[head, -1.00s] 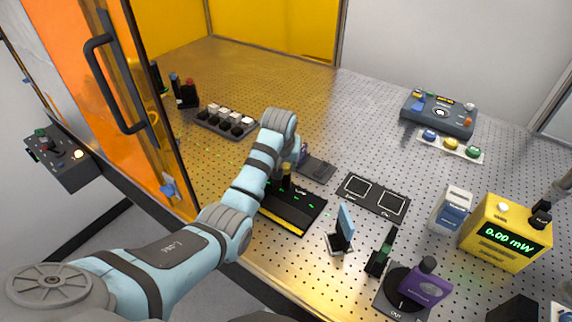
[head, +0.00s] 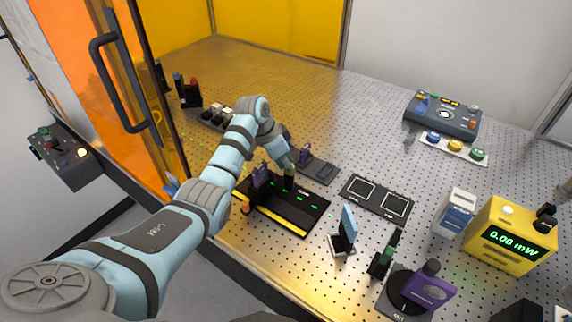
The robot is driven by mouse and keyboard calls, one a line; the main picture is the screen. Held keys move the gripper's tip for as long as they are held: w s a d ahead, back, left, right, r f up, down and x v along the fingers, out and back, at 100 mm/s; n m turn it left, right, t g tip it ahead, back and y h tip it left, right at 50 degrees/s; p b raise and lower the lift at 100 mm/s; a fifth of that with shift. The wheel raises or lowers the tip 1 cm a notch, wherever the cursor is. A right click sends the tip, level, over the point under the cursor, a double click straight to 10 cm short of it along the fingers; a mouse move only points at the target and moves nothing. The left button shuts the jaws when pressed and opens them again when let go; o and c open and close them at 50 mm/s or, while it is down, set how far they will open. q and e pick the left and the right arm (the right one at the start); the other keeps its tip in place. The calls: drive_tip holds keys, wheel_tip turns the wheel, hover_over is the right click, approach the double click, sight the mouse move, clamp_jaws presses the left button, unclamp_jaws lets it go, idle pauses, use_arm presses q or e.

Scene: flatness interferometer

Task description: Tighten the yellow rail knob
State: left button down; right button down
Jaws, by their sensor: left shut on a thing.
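My left gripper (head: 288,172) points down over the far right part of the black rail (head: 300,216), which has green arrows and a yellow front strip. It is shut on the yellow rail knob, which its fingers hide in the head view. A dark post (head: 289,184) stands on the rail under the fingertips. A purple part (head: 261,176) stands upright on the rail left of the gripper. A small orange knob (head: 245,208) sits at the rail's left end. My right gripper is out of view.
A dark plate with a purple part (head: 320,171) lies behind the gripper. Right of the rail are a two-square mat (head: 376,196), an upright blue plate (head: 347,224) and a yellow meter (head: 510,232) reading 0.00 mW.

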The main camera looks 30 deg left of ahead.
use_arm(q)
drive_tip(key=shift+f+m+g+h+b, duration=0.1)
drive_tip(key=shift+m+g+h+b, duration=0.25)
drive_tip(key=shift+m, duration=0.95)
drive_tip(key=c, duration=1.5)
unclamp_jaws()
drive_tip(key=shift+d+f, duration=0.1)
drive_tip(key=shift+o, duration=0.8)
drive_tip(key=shift+w, duration=0.25)
drive_tip(key=v, duration=0.7)
drive_tip(key=shift+r, duration=0.3)
drive_tip(key=shift+w, duration=0.1)
